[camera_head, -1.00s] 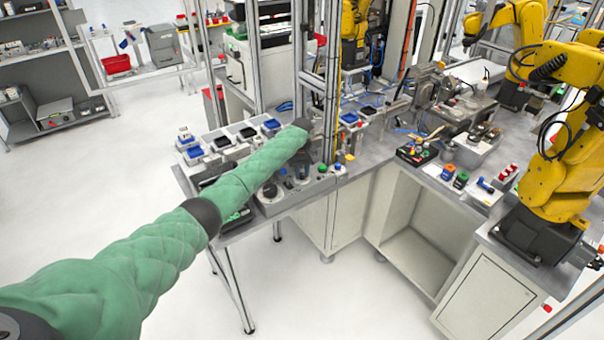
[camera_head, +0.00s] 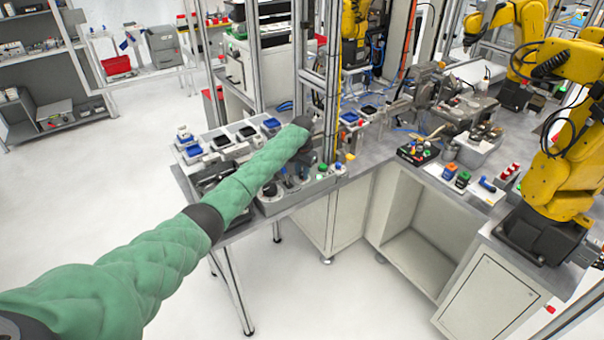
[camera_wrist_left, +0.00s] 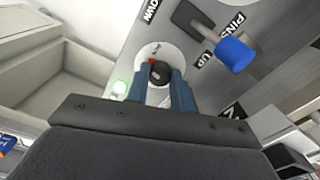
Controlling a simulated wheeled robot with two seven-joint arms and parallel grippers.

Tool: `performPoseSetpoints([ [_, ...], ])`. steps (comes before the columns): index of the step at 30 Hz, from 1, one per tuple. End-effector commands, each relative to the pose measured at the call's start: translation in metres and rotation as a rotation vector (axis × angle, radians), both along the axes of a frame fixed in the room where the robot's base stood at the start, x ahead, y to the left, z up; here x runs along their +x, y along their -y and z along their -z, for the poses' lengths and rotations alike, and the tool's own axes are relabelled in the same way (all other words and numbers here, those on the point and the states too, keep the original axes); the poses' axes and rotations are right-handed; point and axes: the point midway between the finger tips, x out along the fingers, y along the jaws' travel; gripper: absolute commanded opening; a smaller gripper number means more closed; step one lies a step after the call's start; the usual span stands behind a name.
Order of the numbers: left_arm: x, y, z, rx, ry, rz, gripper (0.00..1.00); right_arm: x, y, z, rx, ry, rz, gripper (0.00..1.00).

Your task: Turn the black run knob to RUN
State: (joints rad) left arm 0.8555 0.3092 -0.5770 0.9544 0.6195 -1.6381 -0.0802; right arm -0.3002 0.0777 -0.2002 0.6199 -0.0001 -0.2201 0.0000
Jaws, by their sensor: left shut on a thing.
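The black run knob (camera_wrist_left: 160,73) sits on a round pale plate with a small orange-red mark, on the grey control panel (camera_wrist_left: 270,27). In the left wrist view, the two blue fingers of my left gripper (camera_wrist_left: 160,82) are on either side of the knob, shut on it. In the head view my left gripper (camera_head: 301,168) is at the panel on the bench, mostly behind my green arm, and the knob cannot be made out there. My right gripper is not in view.
A blue-capped lever (camera_wrist_left: 234,54) stands on the panel close beside my fingers, by the labels PINS and UP. A green lit button (camera_wrist_left: 119,87) is on the other side. A metal upright (camera_head: 310,75) rises just behind my gripper. Blue and black trays (camera_head: 222,141) stand left.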

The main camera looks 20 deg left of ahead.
Motion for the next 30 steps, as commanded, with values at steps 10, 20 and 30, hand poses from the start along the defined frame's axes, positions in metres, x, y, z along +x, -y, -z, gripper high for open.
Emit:
performPoseSetpoints([
  [10, 0.002, -0.001, -0.002, 0.001, 0.006, 0.301, 0.0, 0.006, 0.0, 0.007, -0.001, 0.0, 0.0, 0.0],
  [20, 0.002, -0.001, -0.002, 0.001, 0.005, 0.482, 0.0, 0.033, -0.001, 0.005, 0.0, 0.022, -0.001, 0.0],
  [30, 0.002, -0.001, -0.003, 0.0, 0.005, 0.542, 0.0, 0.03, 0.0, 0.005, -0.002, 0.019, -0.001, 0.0],
])
